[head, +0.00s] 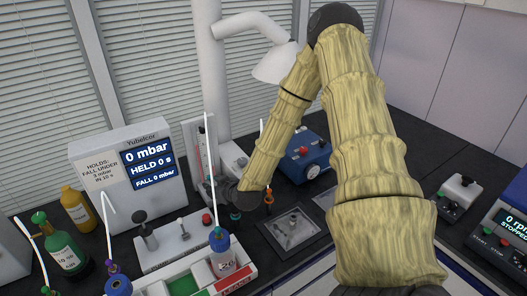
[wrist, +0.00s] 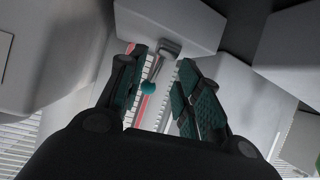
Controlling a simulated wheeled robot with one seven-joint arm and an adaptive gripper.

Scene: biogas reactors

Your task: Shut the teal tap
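The teal tap's round teal knob (wrist: 148,88) shows in the wrist view on the end of a short grey lever, in front of a white panel with a red-and-white scale. My gripper (wrist: 162,57) is open, with one finger left of the knob and one right of it. The knob looks apart from both fingers, and how deep it sits between them I cannot tell. In the head view my gripper (head: 229,193) is a dark shape at the end of my arm, low in front of the gauge panel (head: 203,146). It hides the tap there.
A white display unit (head: 139,168) reading 0 mbar stands to the left. A bottle with a blue cap (head: 223,262) and a white tube stands close in front of my gripper. An orange-topped item (head: 268,196) and a blue pump (head: 305,158) are to the right.

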